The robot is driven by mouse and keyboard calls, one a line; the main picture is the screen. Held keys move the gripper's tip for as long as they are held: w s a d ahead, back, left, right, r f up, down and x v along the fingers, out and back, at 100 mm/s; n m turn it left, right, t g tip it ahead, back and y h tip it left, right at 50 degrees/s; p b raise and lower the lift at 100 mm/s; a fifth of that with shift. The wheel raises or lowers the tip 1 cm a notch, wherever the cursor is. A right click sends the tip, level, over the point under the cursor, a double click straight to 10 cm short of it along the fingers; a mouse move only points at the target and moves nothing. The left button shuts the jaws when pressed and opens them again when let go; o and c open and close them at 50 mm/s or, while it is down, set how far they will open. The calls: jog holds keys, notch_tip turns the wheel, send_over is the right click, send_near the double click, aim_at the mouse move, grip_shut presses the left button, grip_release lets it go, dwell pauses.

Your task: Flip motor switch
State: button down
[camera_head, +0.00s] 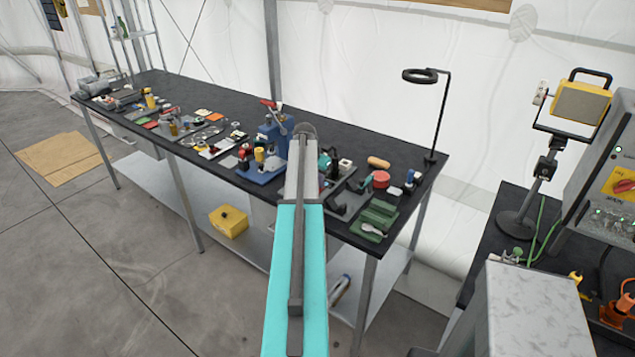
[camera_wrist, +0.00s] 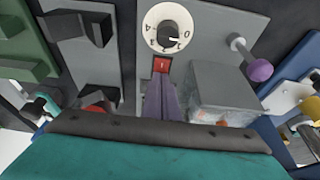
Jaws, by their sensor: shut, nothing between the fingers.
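In the wrist view a small red rocker switch (camera_wrist: 161,65) sits on a grey panel (camera_wrist: 213,25), just below a white dial with a black knob (camera_wrist: 167,37). I take this red rocker to be the motor switch; its lettering is too small to read. My gripper (camera_wrist: 161,82) is shut and empty, its narrow purple-grey fingers pointing at the panel with the tips just below the rocker. I cannot tell whether they touch it. The fingers partly cover the panel below the switch. In the head view my arm hides the gripper and the switch.
A grey box (camera_wrist: 218,88) stands close to the right of the fingers. A purple-ended knob (camera_wrist: 259,70) sticks out beyond it. Black fixtures (camera_wrist: 78,27) stand left. In the head view the black workbench (camera_head: 350,135) is crowded; a lamp (camera_head: 440,110) rises at its right end.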

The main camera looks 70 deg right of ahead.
jog(key=shift+f, duration=0.1)
jog(key=shift+f+b, duration=0.15)
jog(key=shift+b, duration=0.25)
jog(key=shift+a, duration=0.1)
jog(key=shift+w+a+f, duration=0.15)
jog(key=shift+a, duration=0.6)
